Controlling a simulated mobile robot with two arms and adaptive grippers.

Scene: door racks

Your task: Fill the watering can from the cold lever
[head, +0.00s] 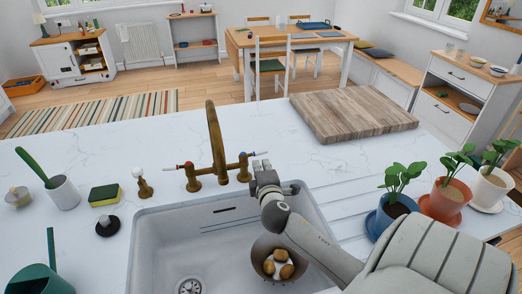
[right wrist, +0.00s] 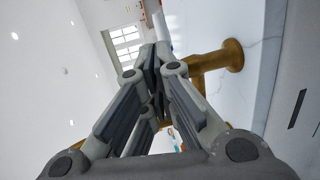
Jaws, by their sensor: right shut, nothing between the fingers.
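The dark green watering can (head: 38,280) stands at the bottom left, partly cut off by the picture edge. A brass tap (head: 215,140) rises behind the sink, with a lever on each side. The left lever (head: 187,168) has a red mark. The right lever, the cold one (head: 243,159), has a blue mark. My right gripper (head: 257,166) is shut and empty, its fingertips close beside the cold lever; I cannot tell whether they touch. In the right wrist view its fingers (right wrist: 151,62) are together, with brass tap parts (right wrist: 212,60) behind. My left gripper is not in view.
The sink (head: 160,245) holds a bowl (head: 254,252) with several brown round items. A sponge (head: 104,195), a brush in a cup (head: 63,192) and a black plug (head: 108,226) stand left. A wooden board (head: 350,115) and potted plants (head: 396,205) are right.

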